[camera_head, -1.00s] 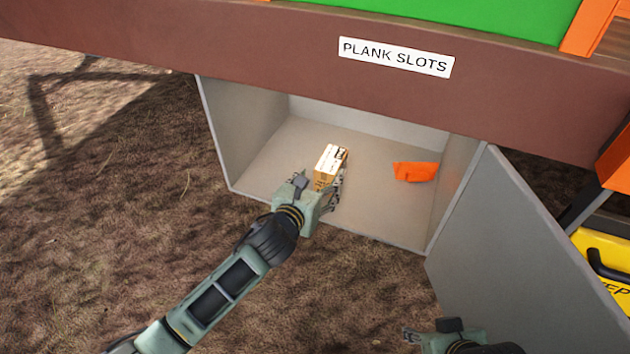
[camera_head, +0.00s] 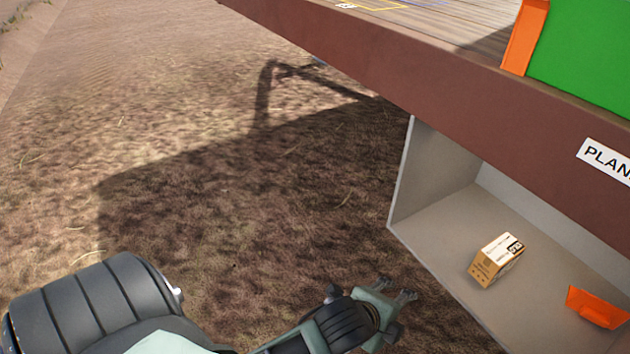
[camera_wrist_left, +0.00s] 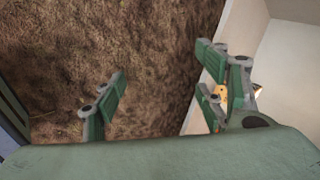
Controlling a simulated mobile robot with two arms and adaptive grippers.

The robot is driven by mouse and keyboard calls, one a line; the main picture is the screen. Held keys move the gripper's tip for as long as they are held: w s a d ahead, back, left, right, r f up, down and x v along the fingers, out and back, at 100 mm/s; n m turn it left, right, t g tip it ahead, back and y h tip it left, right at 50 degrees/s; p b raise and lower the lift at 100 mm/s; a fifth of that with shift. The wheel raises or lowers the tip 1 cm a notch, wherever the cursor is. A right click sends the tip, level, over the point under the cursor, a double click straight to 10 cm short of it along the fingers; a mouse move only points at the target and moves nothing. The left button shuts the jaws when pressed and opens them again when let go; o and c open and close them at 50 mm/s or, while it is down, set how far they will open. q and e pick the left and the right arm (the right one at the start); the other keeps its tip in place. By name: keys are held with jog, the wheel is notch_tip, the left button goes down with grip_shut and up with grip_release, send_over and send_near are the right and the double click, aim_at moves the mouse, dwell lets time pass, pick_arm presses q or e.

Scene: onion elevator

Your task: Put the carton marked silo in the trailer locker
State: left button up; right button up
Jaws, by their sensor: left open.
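The carton (camera_head: 496,259) is brown with a white label on top and sits on the floor of the open grey locker (camera_head: 425,232) under the trailer. Its printed word is too small to read. A small piece of it shows behind a finger in the left wrist view. My left gripper (camera_head: 396,292) is open and empty, outside the locker to the left of its front edge, apart from the carton. In the left wrist view the fingers (camera_wrist_left: 165,100) are spread over bare ground. My right gripper is not in view.
An orange object (camera_head: 597,307) lies in the locker to the right of the carton. The brown trailer edge (camera_head: 440,90) hangs over the locker, with part of a white sign (camera_head: 607,160). The ground (camera_head: 200,190) to the left is clear.

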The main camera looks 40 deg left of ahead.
pick_arm(q)
jog(key=s+a+n+g, duration=0.2)
jog(key=s+a+n, duration=0.1)
jog(key=s+n, duration=0.4)
jog(key=s+a+f+n+g, duration=0.1)
jog(key=s+a+n+g, duration=0.2)
jog(key=s+n, duration=0.5)
jog(key=shift+s+a+f+y, duration=0.15)
jog(key=shift+s+y, duration=0.15)
jog(key=shift+s, duration=0.9)
jog(key=shift+c, duration=0.2)
